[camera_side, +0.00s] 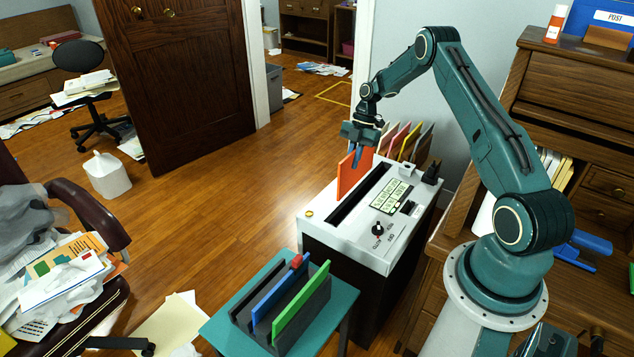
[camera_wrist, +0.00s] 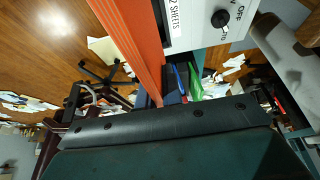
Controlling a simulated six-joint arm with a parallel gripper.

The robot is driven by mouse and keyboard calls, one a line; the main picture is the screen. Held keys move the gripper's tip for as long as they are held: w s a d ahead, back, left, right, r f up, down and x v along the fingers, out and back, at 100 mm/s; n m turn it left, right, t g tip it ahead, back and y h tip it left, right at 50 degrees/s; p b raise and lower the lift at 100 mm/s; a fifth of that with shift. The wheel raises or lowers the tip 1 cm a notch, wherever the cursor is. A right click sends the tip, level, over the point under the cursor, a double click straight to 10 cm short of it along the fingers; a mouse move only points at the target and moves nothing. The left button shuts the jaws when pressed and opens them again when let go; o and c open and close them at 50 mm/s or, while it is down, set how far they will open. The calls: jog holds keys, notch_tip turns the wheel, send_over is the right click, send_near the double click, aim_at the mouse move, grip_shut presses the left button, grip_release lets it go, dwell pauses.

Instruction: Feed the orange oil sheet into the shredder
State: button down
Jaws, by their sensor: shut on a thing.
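The orange sheet (camera_side: 350,176) stands upright, held near its upper edge by my gripper (camera_side: 357,158), which is shut on it. In the wrist view the sheet (camera_wrist: 138,40) runs from the top edge down to the jaws. The shredder (camera_side: 400,225) is a white-topped machine with a dark body and a long dark slot (camera_side: 352,203). The sheet is at the far left side of its top, close to the slot. I cannot tell whether its lower edge is over, beside or inside the slot. The shredder panel (camera_wrist: 210,22) also shows in the wrist view.
A dark rack (camera_side: 284,318) with blue (camera_side: 270,305) and green (camera_side: 302,308) sheets stands on a teal table (camera_side: 222,330) before the shredder. Several coloured sheets (camera_side: 410,142) stand behind it. A wooden desk (camera_side: 590,180) is at right, a cluttered chair (camera_side: 75,205) at left.

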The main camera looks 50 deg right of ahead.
jog(key=shift+f, duration=0.2)
notch_tip(320, 180, down, 8)
jog(key=shift+f, duration=0.25)
dwell(1.2)
dwell(0.3)
jog(key=c, duration=1.5)
grip_release()
jog(key=v, duration=1.3)
jog(key=shift+d+r, duration=0.15)
jog(key=shift+r, duration=0.15)
